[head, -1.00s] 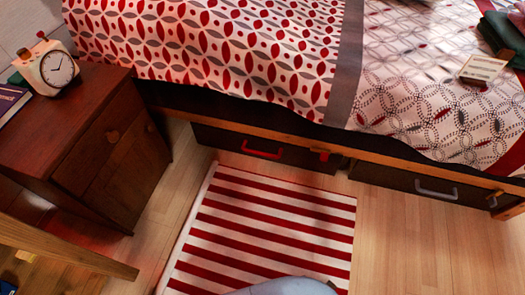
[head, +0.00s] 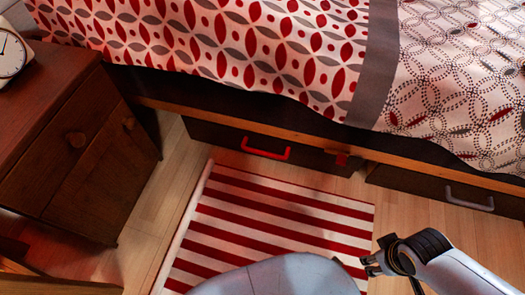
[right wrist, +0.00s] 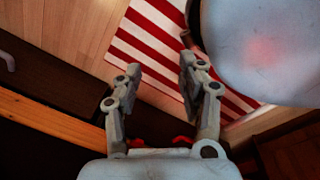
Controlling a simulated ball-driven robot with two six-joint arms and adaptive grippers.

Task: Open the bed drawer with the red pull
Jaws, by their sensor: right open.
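The bed drawer with the red pull (head: 266,148) is a dark front (head: 215,134) under the bed, left of the middle in the head view. It looks shut, flush under the bed rail. My right gripper (head: 372,264) is at the lower right, over the rug's right edge, apart from the red pull and to its lower right. In the right wrist view its two fingers (right wrist: 150,85) stand apart with nothing between them. A bit of red shows low behind the fingers there; I cannot tell whether it is the pull. My left gripper is out of view.
A second drawer with a grey pull (head: 469,199) is under the bed at right. A red and white striped rug (head: 270,225) lies before the red-pull drawer. A wooden nightstand (head: 75,150) stands at left. Bare floor shows between nightstand and rug.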

